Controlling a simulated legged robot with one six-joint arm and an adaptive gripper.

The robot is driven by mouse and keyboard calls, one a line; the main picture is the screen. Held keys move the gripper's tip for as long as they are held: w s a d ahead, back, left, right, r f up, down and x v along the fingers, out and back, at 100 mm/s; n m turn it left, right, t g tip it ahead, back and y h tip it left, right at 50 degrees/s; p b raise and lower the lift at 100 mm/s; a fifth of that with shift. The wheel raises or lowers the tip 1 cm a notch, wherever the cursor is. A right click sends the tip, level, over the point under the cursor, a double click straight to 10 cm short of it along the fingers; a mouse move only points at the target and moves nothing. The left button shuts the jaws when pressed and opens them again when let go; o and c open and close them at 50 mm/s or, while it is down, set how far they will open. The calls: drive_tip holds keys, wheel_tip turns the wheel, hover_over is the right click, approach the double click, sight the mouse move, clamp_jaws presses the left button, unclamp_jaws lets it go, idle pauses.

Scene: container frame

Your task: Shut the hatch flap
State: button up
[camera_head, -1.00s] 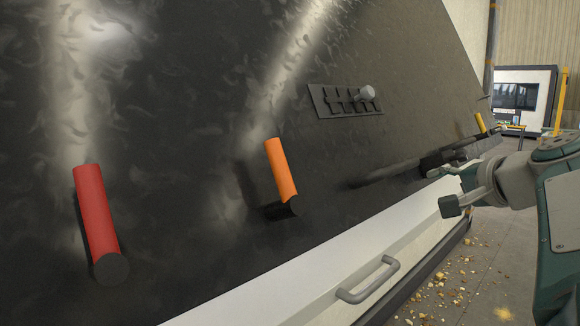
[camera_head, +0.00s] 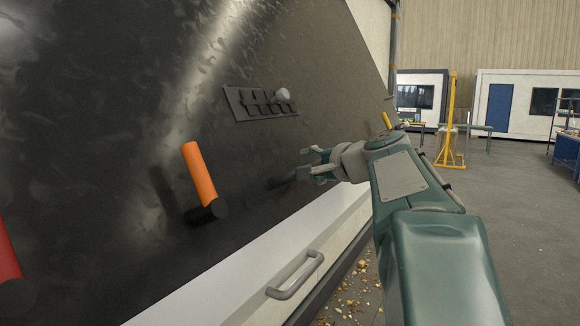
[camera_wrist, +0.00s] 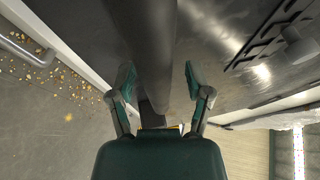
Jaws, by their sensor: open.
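A large dark, sloping panel (camera_head: 110,110) fills the left of the head view; I cannot tell a separate hatch flap or its edges on it. My gripper (camera_head: 302,164) is in front of the panel's lower right part, its fingers spread and pointing left. In the wrist view, my gripper (camera_wrist: 157,70) is open, with one finger on each side of a thick dark bar (camera_wrist: 153,45). Whether the fingers touch the bar, I cannot tell. In the head view the bar is not clearly visible, and only a dark streak shows near the fingertips.
The panel carries a red handle (camera_head: 8,255), an orange handle (camera_head: 199,175) and a slotted plate (camera_head: 250,104) with a grey knob (camera_head: 282,94). A silver handle (camera_head: 295,276) is on the white lower face. Yellow crumbs lie on the floor; open floor extends right.

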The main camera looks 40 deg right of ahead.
drive_tip(key=shift+w+d+f, duration=0.15)
drive_tip(key=shift+d, duration=0.9)
drive_tip(key=c, duration=0.3)
drive_tip(key=shift+a, duration=0.2)
drive_tip(key=c, duration=0.5)
drive_tip(key=shift+a, duration=0.2)
clamp_jaws()
drive_tip(key=shift+w+f, duration=0.1)
